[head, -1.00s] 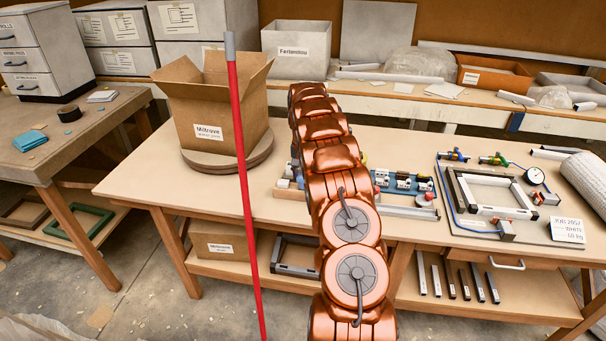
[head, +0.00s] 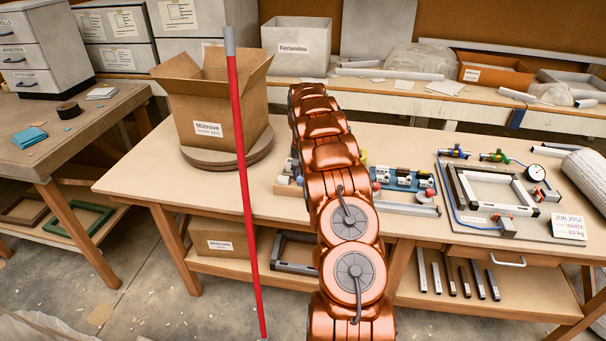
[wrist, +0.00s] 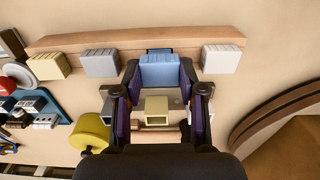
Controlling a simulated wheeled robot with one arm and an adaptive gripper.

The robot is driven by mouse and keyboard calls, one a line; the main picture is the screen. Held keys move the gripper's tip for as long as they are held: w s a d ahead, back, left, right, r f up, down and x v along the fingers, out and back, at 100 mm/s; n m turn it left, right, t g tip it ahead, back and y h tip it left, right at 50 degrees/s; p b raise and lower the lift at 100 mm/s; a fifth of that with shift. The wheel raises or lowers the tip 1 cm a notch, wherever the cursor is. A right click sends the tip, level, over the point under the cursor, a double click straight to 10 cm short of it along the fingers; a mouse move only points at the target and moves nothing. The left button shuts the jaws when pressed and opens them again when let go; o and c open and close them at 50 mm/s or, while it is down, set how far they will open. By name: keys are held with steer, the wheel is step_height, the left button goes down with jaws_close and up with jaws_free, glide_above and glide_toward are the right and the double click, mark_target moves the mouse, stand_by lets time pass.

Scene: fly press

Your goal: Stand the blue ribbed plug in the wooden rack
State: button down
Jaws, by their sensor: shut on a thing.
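In the wrist view, my gripper (wrist: 161,85) is shut on the blue ribbed plug (wrist: 163,72), with a dark finger on each side of it. The plug is in line with the row of blocks along the wooden rack (wrist: 140,37), between a grey block (wrist: 100,64) and a white block (wrist: 221,59). A dark edge shows just behind the plug. I cannot tell whether its lower end is in the rack or above it. In the head view, my arm hides the gripper and the plug; a bit of the rack (head: 287,187) shows left of it.
A cream block (wrist: 48,66) stands farther left along the rack. A small beige block (wrist: 157,107) and a yellow round thing (wrist: 91,134) lie near my fingers. The cardboard box (head: 208,112) stands left on a round board. A red pole (head: 242,170) rises in front of the bench.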

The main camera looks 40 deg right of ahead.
steer(key=c, duration=0.6)
jaws_free()
steer(key=shift+o, duration=0.9)
steer(key=shift+r, duration=0.1)
steer(key=shift+r+p, duration=0.4)
steer(key=shift+r, duration=3.05)
